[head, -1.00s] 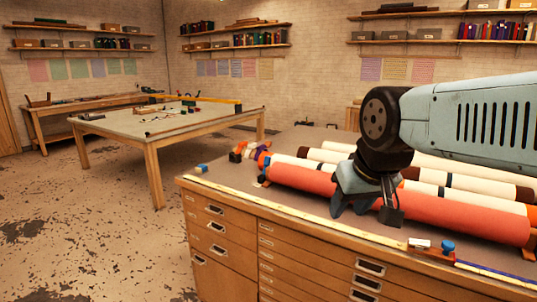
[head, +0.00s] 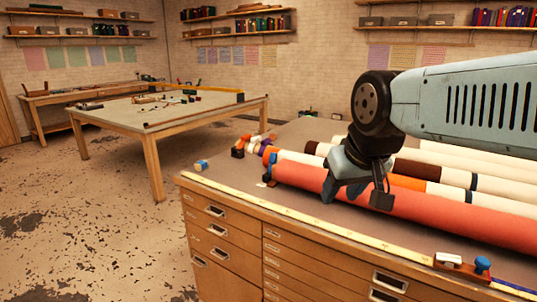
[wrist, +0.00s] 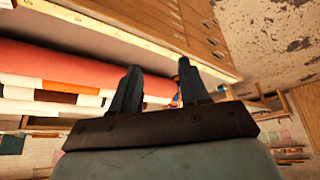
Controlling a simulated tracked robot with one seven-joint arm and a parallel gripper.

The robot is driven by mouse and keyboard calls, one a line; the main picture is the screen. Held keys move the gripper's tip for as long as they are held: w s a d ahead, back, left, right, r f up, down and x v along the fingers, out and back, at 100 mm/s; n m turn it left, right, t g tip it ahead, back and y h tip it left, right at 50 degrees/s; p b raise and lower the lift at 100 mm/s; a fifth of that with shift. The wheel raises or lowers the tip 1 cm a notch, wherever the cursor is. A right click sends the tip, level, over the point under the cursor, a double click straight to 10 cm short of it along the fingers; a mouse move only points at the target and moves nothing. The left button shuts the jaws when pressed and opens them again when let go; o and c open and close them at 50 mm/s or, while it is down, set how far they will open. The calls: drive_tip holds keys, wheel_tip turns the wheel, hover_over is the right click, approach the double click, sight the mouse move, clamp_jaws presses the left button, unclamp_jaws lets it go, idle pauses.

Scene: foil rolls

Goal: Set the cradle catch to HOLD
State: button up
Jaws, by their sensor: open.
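The catch (head: 462,266) appears to be the small wooden block with a pale plate and a blue knob at the cabinet's front right edge in the head view. Its setting is too small to read. My gripper (head: 356,195) is open and empty, pointing down over the red roll (head: 430,216), to the left of the catch and farther back. In the wrist view, my two fingers (wrist: 160,90) are apart, with the rolls beyond them. I cannot make out the catch there.
Several white and orange-banded rolls (head: 408,183) lie behind the red one. A yellow measuring strip (head: 320,224) runs along the cabinet's front edge. A small blue-ended block (head: 201,165) sits at its left corner. A work table (head: 160,110) stands farther back.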

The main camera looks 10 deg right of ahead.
drive_tip(key=shift+o, duration=1.2)
drive_tip(key=shift+w+r, duration=0.35)
drive_tip(key=shift+r, duration=0.05)
drive_tip(key=w+r+m+g, duration=0.1)
drive_tip(key=w+r, duration=0.3)
drive_tip(key=w, duration=0.3)
drive_tip(key=w+r+m, duration=0.2)
drive_tip(key=w+r, duration=0.1)
drive_tip(key=w, duration=0.3)
drive_tip(key=m+g, duration=0.5)
drive_tip(key=m, duration=0.1)
hover_over(273, 154)
wheel_tip(273, 154, down, 8)
wheel_tip(273, 154, down, 14)
drive_tip(key=shift+w+r, duration=0.15)
drive_tip(key=shift+r, duration=0.1)
drive_tip(key=shift+c, duration=0.4)
clamp_jaws()
